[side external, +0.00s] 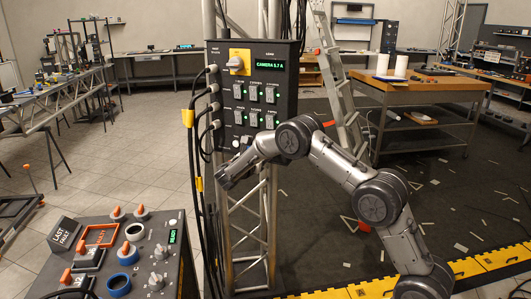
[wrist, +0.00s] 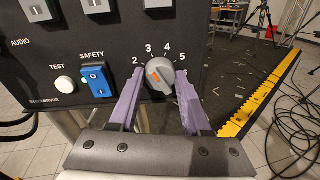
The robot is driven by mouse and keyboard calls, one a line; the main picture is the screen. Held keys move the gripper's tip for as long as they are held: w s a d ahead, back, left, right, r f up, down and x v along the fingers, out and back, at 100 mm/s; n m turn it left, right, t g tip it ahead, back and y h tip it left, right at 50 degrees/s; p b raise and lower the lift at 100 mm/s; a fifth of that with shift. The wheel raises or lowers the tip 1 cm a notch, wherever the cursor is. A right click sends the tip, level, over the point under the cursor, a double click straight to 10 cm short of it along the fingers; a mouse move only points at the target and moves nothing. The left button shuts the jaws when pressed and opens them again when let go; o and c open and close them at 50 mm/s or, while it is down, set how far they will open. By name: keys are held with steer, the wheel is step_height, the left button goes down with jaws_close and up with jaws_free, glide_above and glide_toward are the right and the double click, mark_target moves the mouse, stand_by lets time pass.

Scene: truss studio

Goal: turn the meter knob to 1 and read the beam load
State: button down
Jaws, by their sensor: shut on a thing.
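The grey meter knob (wrist: 165,68) sits low on the black panel (wrist: 190,30) in the wrist view, with an orange mark pointing up and left, towards the 2 and 3 side. Numbers 2 to 5 show around it; no 1 shows, and the left finger covers that side. My gripper (wrist: 160,78) has its purple fingers on both sides of the knob, shut on it. In the side view my arm hides the knob and fingertips. The green display (side external: 269,66) on the panel (side external: 222,100) reads "CAMERA 5.7 A".
A blue safety switch (wrist: 96,81) and white test button (wrist: 64,84) are left of the knob. Black cables (side external: 192,160) hang at the panel's left. A control console (side external: 130,265) stands front left. A ladder (side external: 340,85) and a wooden-topped cart (side external: 420,90) stand behind.

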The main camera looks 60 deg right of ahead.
steer(key=n+h, duration=0.1)
steer(key=n, duration=1.2)
steer(key=shift+f+n, duration=0.15)
steer(key=shift+n, duration=0.15)
stand_by(0.3)
steer(key=shift+c, duration=1.8)
jaws_free()
steer(key=shift+a, duration=0.1)
steer(key=s+a, duration=0.1)
steer(key=a, duration=1.2)
steer(key=shift+s+a+f, duration=0.15)
steer(key=shift+a+f, duration=0.1)
steer(key=shift+a, duration=0.05)
